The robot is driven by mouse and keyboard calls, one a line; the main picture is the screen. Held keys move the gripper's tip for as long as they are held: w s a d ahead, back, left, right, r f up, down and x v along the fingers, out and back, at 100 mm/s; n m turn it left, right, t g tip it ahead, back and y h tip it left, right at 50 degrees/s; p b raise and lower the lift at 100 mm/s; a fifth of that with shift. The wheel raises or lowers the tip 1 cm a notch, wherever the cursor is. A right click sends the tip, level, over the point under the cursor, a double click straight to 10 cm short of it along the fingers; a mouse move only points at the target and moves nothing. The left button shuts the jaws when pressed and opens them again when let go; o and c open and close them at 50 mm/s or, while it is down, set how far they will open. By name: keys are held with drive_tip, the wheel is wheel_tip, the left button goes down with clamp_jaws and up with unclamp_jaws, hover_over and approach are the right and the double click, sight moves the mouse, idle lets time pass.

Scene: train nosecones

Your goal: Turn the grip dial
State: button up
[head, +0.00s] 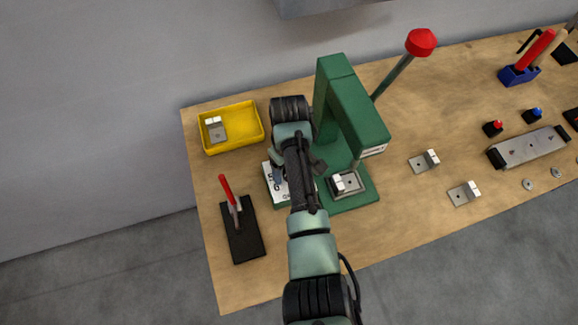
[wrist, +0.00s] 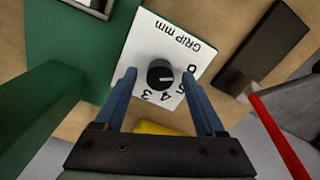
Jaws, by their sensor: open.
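The grip dial is a round black knob (wrist: 160,74) on a white plate (wrist: 152,38) printed "GRIP mm", with numbers 3 to 6 showing upside down in the wrist view. A thin light mark shows on the knob; its exact reading is too small to tell. My gripper (wrist: 159,73) is open, its two blue fingers on either side of the knob with gaps to it. I cannot tell how far above the plate the tips are. In the head view the white plate (head: 270,186) shows beside the green press (head: 358,112); my arm hides the knob.
A yellow bin (head: 250,143) with a metal part is at the left. A black plate with a red-handled clamp (head: 241,240) stands in front of it. A red-knobbed lever (head: 420,42) rises behind the press. Metal brackets (head: 463,194) lie right. The front middle of the bench is clear.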

wheel_tip(320, 180, up, 13)
idle(0.5)
idle(0.5)
